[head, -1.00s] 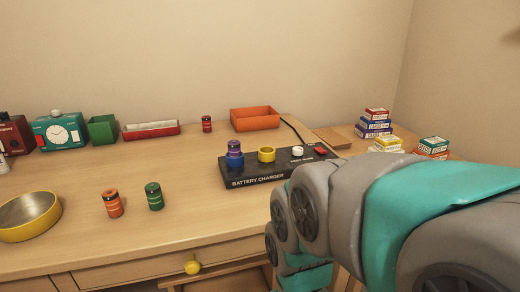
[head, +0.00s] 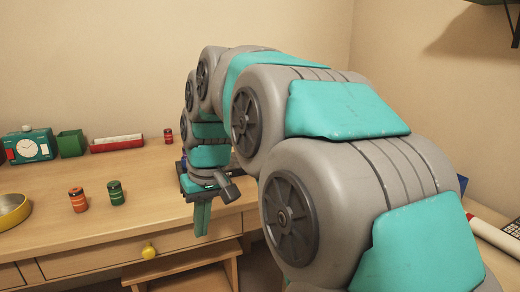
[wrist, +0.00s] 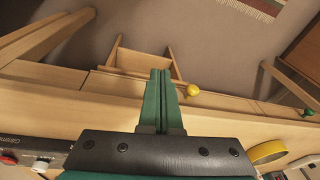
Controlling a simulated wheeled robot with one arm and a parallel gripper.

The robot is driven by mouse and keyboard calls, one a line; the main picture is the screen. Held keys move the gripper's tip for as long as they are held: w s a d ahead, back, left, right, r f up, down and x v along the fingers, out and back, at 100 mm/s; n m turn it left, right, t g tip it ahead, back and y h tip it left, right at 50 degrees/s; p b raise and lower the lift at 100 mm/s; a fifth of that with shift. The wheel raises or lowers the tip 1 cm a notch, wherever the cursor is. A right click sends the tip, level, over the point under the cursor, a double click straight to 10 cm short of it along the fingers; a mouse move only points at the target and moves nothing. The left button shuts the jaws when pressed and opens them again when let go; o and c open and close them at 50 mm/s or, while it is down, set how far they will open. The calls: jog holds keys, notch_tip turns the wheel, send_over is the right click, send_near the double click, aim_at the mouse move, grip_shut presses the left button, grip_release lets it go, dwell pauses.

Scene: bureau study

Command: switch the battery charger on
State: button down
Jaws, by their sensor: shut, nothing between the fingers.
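The battery charger is mostly hidden behind my arm in the head view; only a dark bit of its left end (head: 179,167) shows. In the wrist view part of the dark charger (wrist: 28,148), with some lettering, shows at the lower left. A red piece (wrist: 8,160) and a white knob (wrist: 40,166) show beside it, cut by the frame edge; the switch's position cannot be told. My gripper (head: 202,230) points down in front of the charger, by the desk's front edge. Its green fingers (wrist: 159,75) are together and empty, apart from the charger.
An orange battery (head: 78,200) and a green battery (head: 116,192) stand on the desk to the left. A yellow bowl (head: 12,212) is at the left edge. A drawer with a yellow knob (head: 149,252) lies below the desktop. Bare desktop lies around the batteries.

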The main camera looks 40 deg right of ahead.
jog(key=shift+m+t, duration=0.3)
jog(key=shift+t, duration=0.6)
jog(key=w+d+r, duration=0.3)
jog(key=w+d, duration=0.2)
jog(key=w+d+r+b, duration=0.1)
jog(key=w+d+r, duration=0.1)
jog(key=w, duration=0.1)
jog(key=shift+d+r, duration=0.15)
jog(key=shift+r, duration=0.15)
jog(key=w+d+r+m+t+h+b, duration=0.1)
jog(key=d+r, duration=0.4)
jog(key=d, duration=0.7)
jog(key=w+d+r+t+h+b, duration=0.1)
jog(key=w+d+r, duration=0.3)
jog(key=d, duration=0.8)
jog(key=shift+w+d+r+m+t+h, duration=0.2)
jog(key=shift+r+m+t+h, duration=0.25)
jog(key=shift+t, duration=0.45)
jog(key=shift+w, duration=0.1)
jog(key=x, duration=1)
jog(key=shift+f, duration=0.25)
jog(key=shift+s+a+f+b, duration=0.1)
jog(key=shift+s+f+b, duration=0.05)
jog(key=shift+f, duration=0.7)
jog(key=shift+s+a+f+b, duration=0.1)
jog(key=shift+s+f+b, duration=0.05)
jog(key=shift+f, duration=0.65)
jog(key=shift+f, duration=0.1)
